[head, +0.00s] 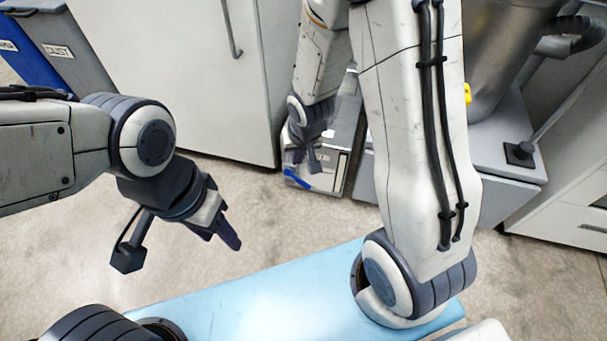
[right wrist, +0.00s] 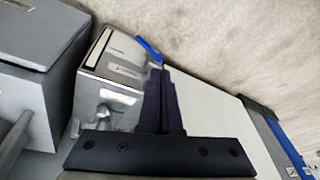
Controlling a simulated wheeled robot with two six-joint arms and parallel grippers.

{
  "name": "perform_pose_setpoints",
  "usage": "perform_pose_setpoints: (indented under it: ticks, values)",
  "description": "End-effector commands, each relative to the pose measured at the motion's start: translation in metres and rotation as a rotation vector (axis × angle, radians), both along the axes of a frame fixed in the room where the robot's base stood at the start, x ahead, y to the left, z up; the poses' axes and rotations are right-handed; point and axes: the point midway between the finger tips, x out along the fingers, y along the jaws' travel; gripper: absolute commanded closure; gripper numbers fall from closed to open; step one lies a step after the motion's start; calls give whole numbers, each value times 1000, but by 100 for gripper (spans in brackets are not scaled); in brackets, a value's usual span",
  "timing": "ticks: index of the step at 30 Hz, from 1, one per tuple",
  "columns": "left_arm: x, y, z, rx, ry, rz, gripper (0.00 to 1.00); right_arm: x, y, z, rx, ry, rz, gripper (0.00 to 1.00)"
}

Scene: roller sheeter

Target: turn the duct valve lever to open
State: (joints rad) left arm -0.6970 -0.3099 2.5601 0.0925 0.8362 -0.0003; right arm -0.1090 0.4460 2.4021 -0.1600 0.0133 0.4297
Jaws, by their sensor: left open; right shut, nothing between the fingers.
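A small blue handle (head: 297,178), which looks like the duct valve lever, is low on the front of a shiny metal box (head: 330,183). In the right wrist view the blue handle (right wrist: 149,48) sticks out past the box's far edge. My right gripper (head: 315,167) is shut and empty, in front of the box and close to the handle; its dark fingers (right wrist: 160,85) show beside the box in the right wrist view. I cannot tell whether they touch the handle. My left gripper (head: 228,238) is open and empty, out over the floor, away from the box.
A tall white cabinet (head: 180,60) stands left of the box. A grey bin labelled DUST (head: 62,50) and a blue bin (head: 25,55) are at the far left. A steel hopper (head: 500,60) on a grey base stands at right. The floor between is clear.

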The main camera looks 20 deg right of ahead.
Motion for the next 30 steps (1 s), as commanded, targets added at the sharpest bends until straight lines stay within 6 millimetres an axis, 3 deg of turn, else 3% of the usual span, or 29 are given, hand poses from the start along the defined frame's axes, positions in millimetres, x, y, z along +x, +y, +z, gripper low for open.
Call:
perform_pose_setpoints:
  ticks: [1, 3, 6, 9, 17, 30]
  values:
    - [0, 0, -12, 0, 0, 0, 50, 8, -22, -37, 19, -6, -84, 100]
    - [0, 0, -18, 0, 0, 0, 50, 17, -44, -68, 49, -32, -176, 100]
    - [0, 0, -24, 0, 0, 0, 50, 24, -68, -101, 91, -66, -278, 100]
    - [0, 0, -28, 0, 0, 0, 50, 26, -81, -121, 121, -89, -339, 100]
    - [0, 0, -42, 0, 0, 0, 50, 34, -87, -149, 141, -107, -374, 100]
    - [0, 0, -102, 0, 0, 0, 50, 70, -81, -234, 140, -106, -369, 100]
